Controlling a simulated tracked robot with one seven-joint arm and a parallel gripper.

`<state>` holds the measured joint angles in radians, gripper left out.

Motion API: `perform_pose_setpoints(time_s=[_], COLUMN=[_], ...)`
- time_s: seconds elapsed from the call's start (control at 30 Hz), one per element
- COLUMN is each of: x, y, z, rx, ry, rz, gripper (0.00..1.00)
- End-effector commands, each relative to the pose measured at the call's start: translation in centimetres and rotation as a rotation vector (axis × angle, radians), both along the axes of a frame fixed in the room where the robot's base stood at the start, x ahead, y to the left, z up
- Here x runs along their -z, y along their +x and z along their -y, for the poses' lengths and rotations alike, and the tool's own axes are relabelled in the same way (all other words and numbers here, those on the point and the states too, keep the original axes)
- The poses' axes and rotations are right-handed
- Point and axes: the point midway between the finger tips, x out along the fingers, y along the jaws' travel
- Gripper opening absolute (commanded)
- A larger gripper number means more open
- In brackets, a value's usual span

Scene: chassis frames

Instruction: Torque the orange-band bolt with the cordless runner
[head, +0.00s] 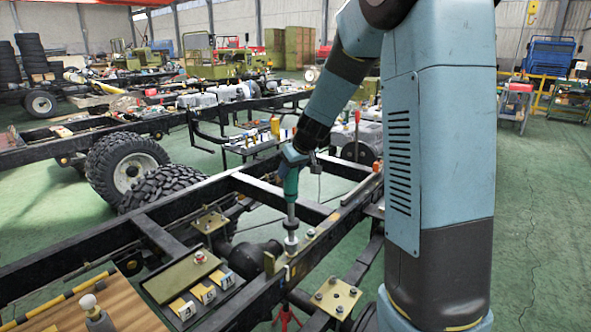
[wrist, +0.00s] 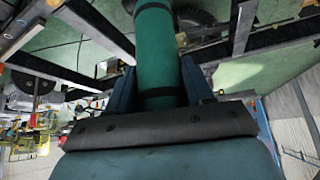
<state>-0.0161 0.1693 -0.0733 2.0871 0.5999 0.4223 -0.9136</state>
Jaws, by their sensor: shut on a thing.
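My gripper (head: 294,154) is shut on the green cordless runner (head: 291,186), which hangs upright below it with its grey socket end (head: 291,240) down at the dark chassis rail (head: 328,232). In the wrist view the green runner body (wrist: 156,50) sits between the two blue fingers of my gripper (wrist: 158,85). A small bolt head (head: 311,233) stands on the rail just right of the socket. The socket hides whatever is under it, so I cannot tell whether it is seated on a bolt. I cannot make out an orange band.
A brass plate with bolts (head: 336,297) lies right of the rail, another plate (head: 209,222) left. A tray (head: 232,291) with yellow-marked pieces and a wooden board (head: 125,300) lie front left. Green floor (head: 540,230) is clear at right.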

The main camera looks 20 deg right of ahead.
Motion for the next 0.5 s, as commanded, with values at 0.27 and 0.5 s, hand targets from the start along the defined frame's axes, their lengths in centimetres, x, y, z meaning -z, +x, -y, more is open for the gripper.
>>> perform_pose_setpoints(time_s=[0.27, 0.5], x=[0.0, 0.4], y=[0.06, 0.07], z=[0.0, 0.01], rx=[0.001, 0.001], ry=[0.0, 0.0], rz=[0.002, 0.002], gripper=[0.0, 0.0])
